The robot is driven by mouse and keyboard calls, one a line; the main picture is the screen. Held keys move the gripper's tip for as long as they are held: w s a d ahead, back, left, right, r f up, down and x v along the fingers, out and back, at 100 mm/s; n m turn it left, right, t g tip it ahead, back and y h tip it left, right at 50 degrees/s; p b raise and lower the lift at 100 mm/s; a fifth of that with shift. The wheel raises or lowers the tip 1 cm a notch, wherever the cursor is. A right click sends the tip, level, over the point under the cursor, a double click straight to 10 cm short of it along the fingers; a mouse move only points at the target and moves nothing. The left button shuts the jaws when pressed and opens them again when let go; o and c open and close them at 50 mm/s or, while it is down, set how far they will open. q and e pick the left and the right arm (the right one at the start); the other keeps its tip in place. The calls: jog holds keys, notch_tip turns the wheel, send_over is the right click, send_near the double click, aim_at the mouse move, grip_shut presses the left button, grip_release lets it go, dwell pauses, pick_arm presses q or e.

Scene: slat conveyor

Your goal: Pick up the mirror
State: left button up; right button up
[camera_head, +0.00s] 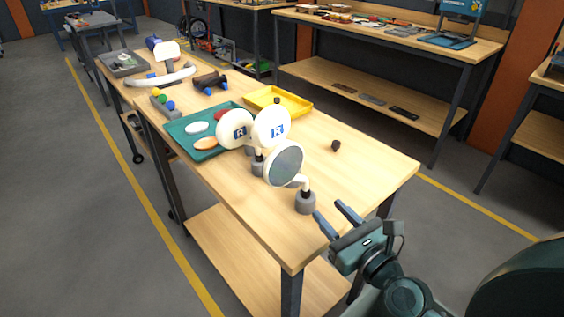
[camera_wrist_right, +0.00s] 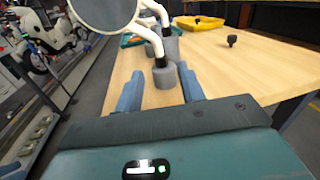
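A round mirror (camera_head: 284,164) with a white rim stands at the near end of the wooden table, on a curved white arm and a grey cylindrical base (camera_head: 305,204). It also shows in the right wrist view (camera_wrist_right: 103,10), cut off by the top edge. My right gripper (camera_head: 330,210) is open and empty, just to the right of that base in the head view. In the right wrist view its fingers (camera_wrist_right: 160,76) point at the base, which shows between the fingertips; I cannot tell if they touch. My left gripper is not in view.
A teal tray (camera_head: 206,153) holds small oval pieces. A yellow tray (camera_head: 298,108) and a small dark knob (camera_head: 336,146) lie farther back. The table's right side is mostly clear.

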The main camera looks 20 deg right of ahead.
aim_at(307, 189)
jog(key=w, duration=0.4)
jog(key=w+a+p, duration=0.1)
jog(key=w, duration=0.2)
jog(key=w+a+p, duration=0.1)
jog(key=w, duration=0.3)
jog(key=shift+w, duration=0.3)
jog(key=shift+d, duration=0.1)
jog(key=shift+c, duration=0.3)
grip_shut()
